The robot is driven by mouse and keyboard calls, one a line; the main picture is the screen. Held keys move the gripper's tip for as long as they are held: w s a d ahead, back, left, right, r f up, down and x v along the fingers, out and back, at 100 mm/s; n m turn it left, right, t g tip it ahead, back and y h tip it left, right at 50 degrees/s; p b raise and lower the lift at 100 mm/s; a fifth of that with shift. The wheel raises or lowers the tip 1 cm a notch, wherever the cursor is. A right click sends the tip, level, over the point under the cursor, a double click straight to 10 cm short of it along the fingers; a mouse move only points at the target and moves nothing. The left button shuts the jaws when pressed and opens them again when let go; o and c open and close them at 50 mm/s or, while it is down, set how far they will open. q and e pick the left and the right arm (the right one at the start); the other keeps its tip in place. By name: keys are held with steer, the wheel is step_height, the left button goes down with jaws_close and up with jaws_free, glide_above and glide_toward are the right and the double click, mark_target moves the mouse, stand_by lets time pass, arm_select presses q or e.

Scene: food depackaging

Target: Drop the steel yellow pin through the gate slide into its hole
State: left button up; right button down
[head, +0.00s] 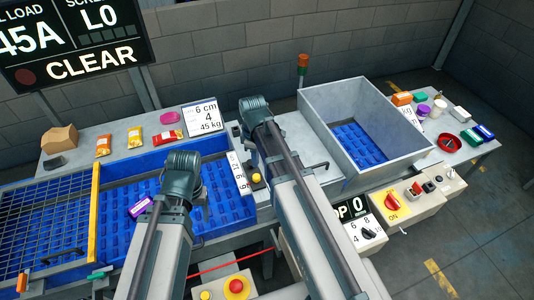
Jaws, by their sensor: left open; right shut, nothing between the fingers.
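A small yellow knob (256,178) on a dark base shows beside the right arm, at the right end of the blue bed. It may be the top of the yellow pin, but it is too small to tell. A white scale plate with numbers (238,173) stands just left of it. The gate slide and its hole cannot be made out. My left gripper (201,197) is open over the blue bed, its fingers mostly hidden by its wrist. My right gripper (238,130) is shut and empty near the back edge, above and left of the knob; its fingers are hardly visible.
The blue bed (118,198) holds a purple packet (140,206). A yellow-edged mesh guard (50,222) covers its left end. A grey hopper (390,150) stands right. Several packets lie on the back shelf (130,120). Control boxes with a red-yellow knob (391,202) line the front right.

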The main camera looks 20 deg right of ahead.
steer(key=shift+f+b, duration=3)
steer(key=shift+f, duration=0.2)
steer(key=shift+r, duration=0.15)
steer(key=shift+r+p, duration=1.3)
steer(key=shift+r, duration=0.1)
step_height(320, 180, up, 14)
steer(key=p, duration=1.4)
steer(key=shift+f, duration=0.15)
steer(key=b, duration=1.1)
glide_above(256, 176)
step_height(256, 176, down, 10)
steer(key=shift+s+f, duration=0.1)
steer(key=shift+f, duration=0.1)
